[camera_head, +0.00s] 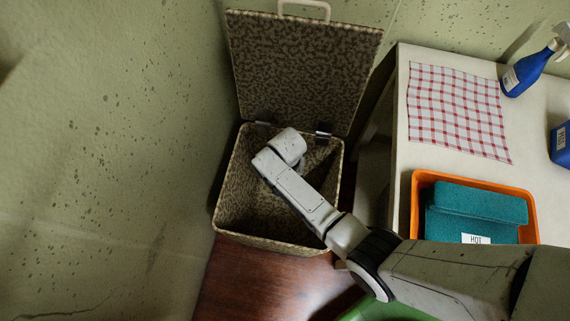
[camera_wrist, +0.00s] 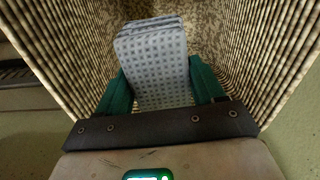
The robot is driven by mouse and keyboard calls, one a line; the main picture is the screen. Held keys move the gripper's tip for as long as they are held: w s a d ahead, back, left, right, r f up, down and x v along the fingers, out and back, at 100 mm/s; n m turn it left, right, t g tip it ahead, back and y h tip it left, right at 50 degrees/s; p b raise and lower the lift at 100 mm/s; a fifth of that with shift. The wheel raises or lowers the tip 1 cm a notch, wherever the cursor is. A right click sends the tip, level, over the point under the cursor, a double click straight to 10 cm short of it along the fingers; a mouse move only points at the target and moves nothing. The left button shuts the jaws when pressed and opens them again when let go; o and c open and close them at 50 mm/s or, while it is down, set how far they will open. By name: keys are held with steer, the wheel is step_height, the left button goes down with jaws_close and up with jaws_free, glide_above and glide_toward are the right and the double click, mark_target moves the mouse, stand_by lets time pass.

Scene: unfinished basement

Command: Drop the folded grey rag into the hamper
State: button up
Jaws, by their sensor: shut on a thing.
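The hamper (camera_head: 226,190) stands open at the left of the table in the head view, with its patterned lid (camera_head: 300,70) raised against the wall. My arm reaches over the hamper's opening, and its end hides part of the inside. In the wrist view my gripper (camera_wrist: 160,88) has green fingers on both sides of the folded grey rag (camera_wrist: 152,60), which has a darker dotted pattern. The gripper is shut on the rag. The hamper's ribbed inner walls (camera_wrist: 265,70) surround the rag on several sides. The rag and the fingers are hidden in the head view.
A white table (camera_head: 390,150) at the right holds a red checked cloth (camera_head: 455,110), a blue spray bottle (camera_head: 527,72), another blue container (camera_head: 562,145) and an orange bin (camera_head: 418,190) with a teal folded cloth (camera_head: 480,208). A green edge (camera_head: 385,310) shows at the bottom. Walls close in behind and left.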

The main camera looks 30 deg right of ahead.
steer(key=shift+f+b, duration=0.35)
steer(key=shift+f, duration=0.35)
steer(key=o, duration=1)
steer(key=shift+o, duration=0.2)
steer(key=shift+r, duration=0.1)
step_height(320, 180, up, 11)
steer(key=shift+f+p, duration=0.15)
steer(key=shift+p, duration=0.85)
